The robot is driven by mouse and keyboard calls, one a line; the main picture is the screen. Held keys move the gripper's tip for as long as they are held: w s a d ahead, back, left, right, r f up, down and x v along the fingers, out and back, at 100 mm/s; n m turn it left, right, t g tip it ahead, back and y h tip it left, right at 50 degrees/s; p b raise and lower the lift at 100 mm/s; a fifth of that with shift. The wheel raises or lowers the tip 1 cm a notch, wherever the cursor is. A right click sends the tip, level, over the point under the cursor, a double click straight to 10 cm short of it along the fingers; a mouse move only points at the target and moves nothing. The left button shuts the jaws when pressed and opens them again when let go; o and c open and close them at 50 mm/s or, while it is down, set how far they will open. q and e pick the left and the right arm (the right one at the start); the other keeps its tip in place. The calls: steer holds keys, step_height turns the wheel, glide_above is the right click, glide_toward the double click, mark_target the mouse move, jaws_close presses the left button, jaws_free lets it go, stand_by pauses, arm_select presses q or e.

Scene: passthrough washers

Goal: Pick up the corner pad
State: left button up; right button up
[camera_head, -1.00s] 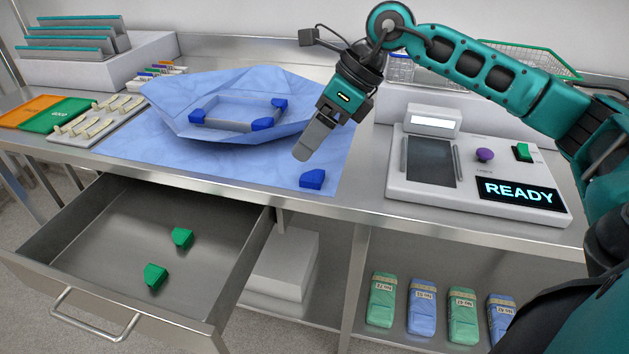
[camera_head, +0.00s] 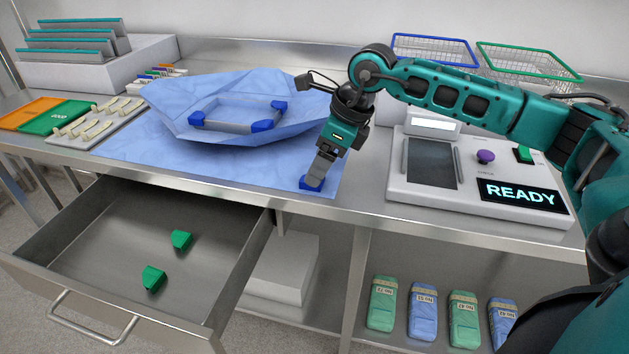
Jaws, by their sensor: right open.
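A blue corner pad (camera_head: 309,186) lies on the blue sheet near the front edge of the counter. My right gripper (camera_head: 314,180) points down at this pad, with its fingers over it and hiding part of it. The jaws are open; whether the fingers touch the pad cannot be told. More blue corner pads sit on the corners of a grey frame (camera_head: 236,126) lying on the wrapped blue sheet. Two green corner pads (camera_head: 181,240) (camera_head: 153,278) lie in the open drawer. My left gripper is not in view.
The open metal drawer (camera_head: 100,225) juts out below the counter. A white device with a READY display (camera_head: 519,194) stands right of the gripper. Wire baskets (camera_head: 525,62) stand behind. Packs (camera_head: 422,310) lie on the lower shelf.

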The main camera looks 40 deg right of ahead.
mark_target(302, 185)
steer(key=x, duration=0.3)
steer(key=c, duration=1.2)
steer(key=shift+r, duration=0.1)
steer(key=shift+r, duration=0.1)
